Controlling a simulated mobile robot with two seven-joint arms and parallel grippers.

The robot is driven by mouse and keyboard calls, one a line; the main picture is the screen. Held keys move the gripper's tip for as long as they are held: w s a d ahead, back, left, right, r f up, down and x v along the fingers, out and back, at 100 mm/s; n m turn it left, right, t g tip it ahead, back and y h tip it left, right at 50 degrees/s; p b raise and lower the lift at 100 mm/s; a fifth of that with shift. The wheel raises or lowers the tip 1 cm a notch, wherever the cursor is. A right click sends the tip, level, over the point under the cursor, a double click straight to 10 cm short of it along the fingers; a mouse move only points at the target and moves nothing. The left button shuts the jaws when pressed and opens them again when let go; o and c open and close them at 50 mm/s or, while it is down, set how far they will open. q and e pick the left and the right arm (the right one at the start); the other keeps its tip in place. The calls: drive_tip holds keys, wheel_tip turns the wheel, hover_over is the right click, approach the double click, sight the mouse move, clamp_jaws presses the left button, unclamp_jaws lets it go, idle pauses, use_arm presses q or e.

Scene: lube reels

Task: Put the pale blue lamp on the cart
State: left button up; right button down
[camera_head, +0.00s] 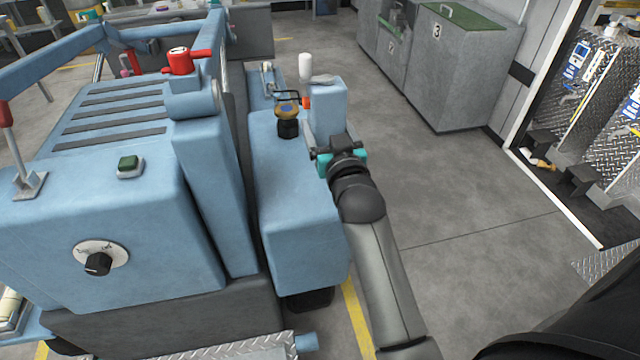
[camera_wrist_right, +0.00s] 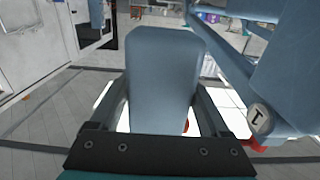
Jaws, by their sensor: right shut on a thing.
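A pale blue, block-shaped thing with rounded edges (camera_head: 328,105) stands at the right side of the big blue machine; it looks like the lamp. In the right wrist view this block (camera_wrist_right: 162,75) fills the space between the two fingers. My right gripper (camera_head: 322,140) is shut on it from the near side. The big blue machine (camera_head: 110,220), with slotted top and black knob, looks like the cart. I cannot tell whether the block touches the machine's side ledge (camera_head: 295,190). My left gripper is not in view.
A yellow-and-black cap (camera_head: 288,115) sits on the side ledge, left of the block. A white cylinder (camera_head: 305,67) stands just behind. A red fitting (camera_head: 180,60) tops the machine. Grey cabinets (camera_head: 465,65) stand at the back right. The floor (camera_head: 460,190) to the right is clear.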

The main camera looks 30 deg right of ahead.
drive_tip(key=shift+f+b, duration=2.2)
drive_tip(key=shift+f, duration=5)
drive_tip(key=shift+f, duration=0.2)
unclamp_jaws()
drive_tip(key=shift+r, duration=0.15)
